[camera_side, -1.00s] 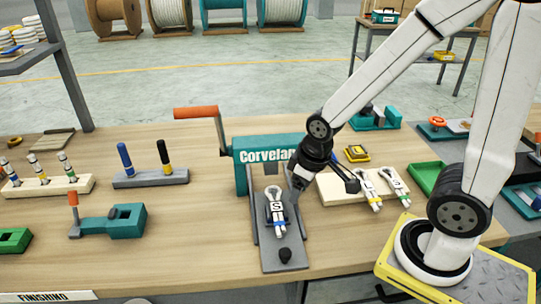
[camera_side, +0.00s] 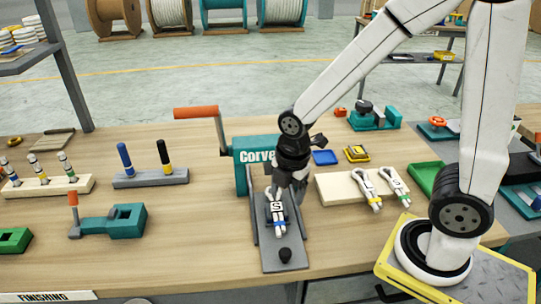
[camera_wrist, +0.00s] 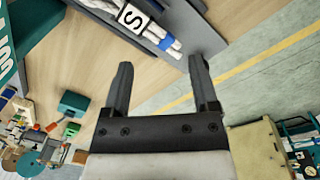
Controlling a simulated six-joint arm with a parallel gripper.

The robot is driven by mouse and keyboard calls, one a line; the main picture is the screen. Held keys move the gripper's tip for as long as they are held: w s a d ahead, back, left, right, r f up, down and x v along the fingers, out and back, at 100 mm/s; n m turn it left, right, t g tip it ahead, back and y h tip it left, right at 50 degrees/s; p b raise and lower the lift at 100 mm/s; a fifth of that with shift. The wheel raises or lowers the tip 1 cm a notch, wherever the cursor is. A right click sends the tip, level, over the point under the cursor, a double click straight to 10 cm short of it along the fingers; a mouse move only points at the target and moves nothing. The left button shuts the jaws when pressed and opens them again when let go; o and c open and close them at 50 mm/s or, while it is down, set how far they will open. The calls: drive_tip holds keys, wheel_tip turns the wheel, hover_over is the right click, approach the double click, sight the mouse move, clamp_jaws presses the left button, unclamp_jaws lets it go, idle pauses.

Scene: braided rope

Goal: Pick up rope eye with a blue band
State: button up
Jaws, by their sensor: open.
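The rope eye with a blue band (camera_side: 277,218) is white with a black "S" tag and lies on the grey bed (camera_side: 285,255) of the teal Corvelan machine (camera_side: 253,158). My gripper (camera_side: 288,192) is over the upper end of that rope eye and hides part of its loop. In the wrist view the rope eye (camera_wrist: 140,22) lies at the top, beyond the tips of my open, empty gripper (camera_wrist: 159,64). The blue band (camera_wrist: 166,42) shows there. The fingers look apart from the rope.
A pale wooden block (camera_side: 340,188) at the right carries rope eyes with a yellow band (camera_side: 368,190) and a green band (camera_side: 395,182). A blue tray (camera_side: 324,157) sits behind it. The orange-handled crank (camera_side: 196,112) rises at the machine's left.

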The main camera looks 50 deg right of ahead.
sight(279, 219)
drive_tip(key=n, duration=0.3)
drive_tip(key=a+n, duration=0.1)
drive_tip(key=shift+w+n, duration=0.25)
drive_tip(key=shift+n, duration=0.05)
drive_tip(key=n, duration=0.4)
drive_tip(key=shift+w+a+g, duration=0.15)
drive_tip(key=shift+a+g, duration=0.15)
drive_tip(key=shift+g, duration=0.1)
drive_tip(key=shift+f, duration=1.3)
drive_tip(key=shift+w+f, duration=0.1)
drive_tip(key=shift+f, duration=2.45)
clamp_jaws()
